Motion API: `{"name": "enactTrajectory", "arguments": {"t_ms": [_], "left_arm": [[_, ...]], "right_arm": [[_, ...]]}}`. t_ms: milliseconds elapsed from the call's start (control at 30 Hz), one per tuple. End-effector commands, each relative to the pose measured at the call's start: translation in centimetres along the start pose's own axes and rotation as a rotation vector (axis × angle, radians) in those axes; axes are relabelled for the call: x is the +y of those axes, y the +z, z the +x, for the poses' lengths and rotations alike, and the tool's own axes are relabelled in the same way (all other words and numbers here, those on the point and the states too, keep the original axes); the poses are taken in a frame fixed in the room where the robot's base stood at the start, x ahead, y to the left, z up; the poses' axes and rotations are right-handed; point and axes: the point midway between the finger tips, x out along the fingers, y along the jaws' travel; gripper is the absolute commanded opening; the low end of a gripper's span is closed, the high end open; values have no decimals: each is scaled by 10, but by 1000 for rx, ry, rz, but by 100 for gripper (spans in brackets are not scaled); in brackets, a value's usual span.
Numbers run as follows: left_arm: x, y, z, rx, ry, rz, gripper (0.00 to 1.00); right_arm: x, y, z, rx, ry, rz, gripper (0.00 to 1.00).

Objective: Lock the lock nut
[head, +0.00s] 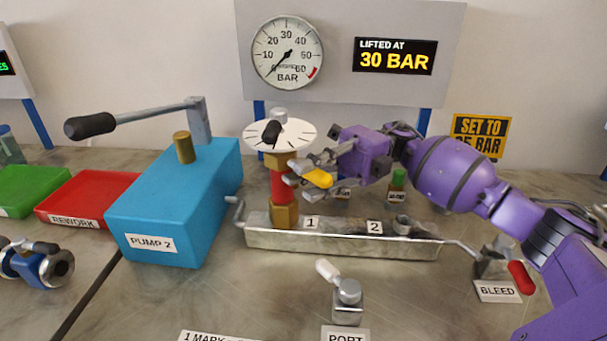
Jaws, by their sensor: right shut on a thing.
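The valve (279,187) stands upright at station 1 of the metal tray, with a red body between brass hexagonal parts. A white dial (298,134) with a black pointer knob (271,132) sits on top. The upper brass hexagon (278,160) is just under the dial; I cannot tell for certain which part is the lock nut. My right gripper (308,174) comes in from the right, close beside the valve's upper body, and is shut on a yellow handle (318,179). The fingers partly hide how this handle joins the valve. My left gripper is not in view.
The gauge (287,53) needle points low left; the display (395,56) reads "LIFTED AT 30 BAR". The blue pump (175,205) stands left, the metal tray (340,242) in the middle. The port valve (347,300) is in front, the red bleed lever (521,277) right.

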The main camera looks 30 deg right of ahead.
Motion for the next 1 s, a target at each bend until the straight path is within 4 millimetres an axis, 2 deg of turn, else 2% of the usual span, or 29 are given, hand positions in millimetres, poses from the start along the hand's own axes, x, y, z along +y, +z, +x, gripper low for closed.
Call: {"name": "enactTrajectory", "arguments": {"t_ms": [167, 200, 333, 633, 733, 867, 1000], "left_arm": [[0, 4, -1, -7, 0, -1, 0], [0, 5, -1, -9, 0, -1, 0], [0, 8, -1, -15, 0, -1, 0], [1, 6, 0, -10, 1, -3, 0], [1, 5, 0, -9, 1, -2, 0], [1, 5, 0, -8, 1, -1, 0], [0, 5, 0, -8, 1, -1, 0]], "right_arm": [[1, 0, -1, -1, 1, 0, 0], [1, 0, -1, -1, 1, 0, 22], [1, 0, -1, -1, 1, 0, 38], [1, 0, -1, -1, 1, 1, 38], [1, 1, -7, -3, 1, 1, 38], [1, 1, -27, -5, 1, 1, 38], [1, 2, -58, -6, 1, 1, 38]]}}
